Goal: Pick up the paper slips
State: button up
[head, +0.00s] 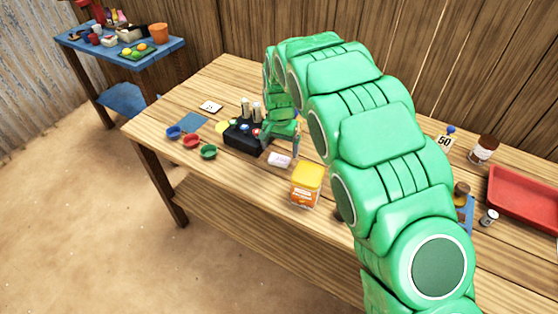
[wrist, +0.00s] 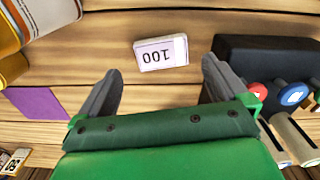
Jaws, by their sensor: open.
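The paper slips look like a small pale stack with lilac edges (head: 279,159), lying on the wooden table between the black box and the yellow-lidded jar. In the wrist view the stack (wrist: 161,53) shows an upside-down "100" and lies just beyond the fingertips, roughly centred between them. My gripper (head: 281,141) is over the table beside the black box, behind the stack in the head view. In the wrist view my gripper (wrist: 160,76) has its two dark fingers wide apart with nothing between them. The stack appears untouched.
The black box (head: 240,139) with coloured discs and upright tubes stands close by my right finger in the wrist view. The yellow-lidded jar (head: 306,185) stands on the other side. Small blue, red and green bowls (head: 190,141) are at left. A red tray (head: 525,198) is far right.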

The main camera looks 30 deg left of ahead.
aim_at(279, 159)
notch_tip(279, 159, down, 5)
jog(key=shift+s+a+r, duration=0.15)
jog(key=shift+r, duration=0.05)
jog(key=c, duration=1.1)
jog(key=shift+o, duration=0.2)
jog(key=shift+r, duration=0.15)
notch_tip(279, 159, up, 10)
